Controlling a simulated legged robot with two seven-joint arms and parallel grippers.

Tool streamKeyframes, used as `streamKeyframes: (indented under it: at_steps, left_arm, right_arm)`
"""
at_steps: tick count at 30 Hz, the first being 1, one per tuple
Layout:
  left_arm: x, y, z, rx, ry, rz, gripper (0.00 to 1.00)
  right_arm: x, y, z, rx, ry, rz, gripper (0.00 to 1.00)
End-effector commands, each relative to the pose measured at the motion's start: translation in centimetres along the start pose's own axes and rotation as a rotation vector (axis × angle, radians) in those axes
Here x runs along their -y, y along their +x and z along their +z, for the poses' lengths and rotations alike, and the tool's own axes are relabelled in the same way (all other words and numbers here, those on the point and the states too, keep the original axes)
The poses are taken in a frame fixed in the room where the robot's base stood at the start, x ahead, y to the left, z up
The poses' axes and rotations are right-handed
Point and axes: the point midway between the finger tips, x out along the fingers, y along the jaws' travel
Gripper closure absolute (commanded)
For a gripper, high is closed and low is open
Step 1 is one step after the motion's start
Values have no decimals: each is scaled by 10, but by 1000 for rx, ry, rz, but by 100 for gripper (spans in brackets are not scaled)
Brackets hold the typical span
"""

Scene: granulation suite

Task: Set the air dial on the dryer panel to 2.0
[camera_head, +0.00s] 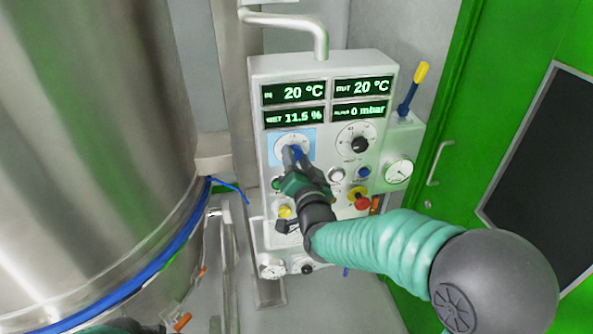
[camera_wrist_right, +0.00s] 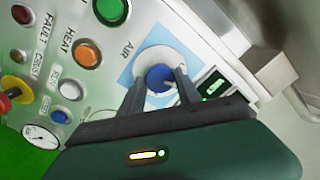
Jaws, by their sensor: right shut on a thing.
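The dryer panel (camera_head: 325,68) is a pale upright box with green displays. The air dial (camera_head: 281,141) is a white disc on a light blue square at its left, and its blue knob (camera_wrist_right: 158,76) shows in the wrist view beside the word AIR. My right gripper (camera_head: 293,157) is shut on the knob, one finger on each side, also in the wrist view (camera_wrist_right: 160,88). The fingers hide part of the dial, and its setting cannot be read. A dark green piece at the bottom left edge may be my left gripper (camera_head: 125,327); its fingers do not show.
A second dial with a black knob (camera_head: 358,144) is right of the air dial. Several buttons, a red-and-yellow stop knob (camera_head: 360,198) and a gauge (camera_head: 398,172) are close by. A large steel vessel (camera_head: 95,130) stands left, a green door (camera_head: 520,130) right.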

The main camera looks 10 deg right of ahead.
Motion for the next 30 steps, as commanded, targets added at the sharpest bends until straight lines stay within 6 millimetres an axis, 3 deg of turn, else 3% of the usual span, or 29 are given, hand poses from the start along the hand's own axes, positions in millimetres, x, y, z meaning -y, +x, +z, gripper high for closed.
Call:
streamKeyframes:
  at_steps: [1,3,12,30]
  left_arm:
    - [0,13,3,0,0,0,64]
    - [0,21,5,0,0,0,64]
    - [0,47,11,0,0,0,64]
    - [0,58,14,0,0,0,64]
  right_arm:
    - [-5,0,6,2,41,1,100]
    - [-5,0,7,3,102,2,100]
    - [-4,0,6,5,311,3,100]
    - [-1,0,3,7,426,5,100]
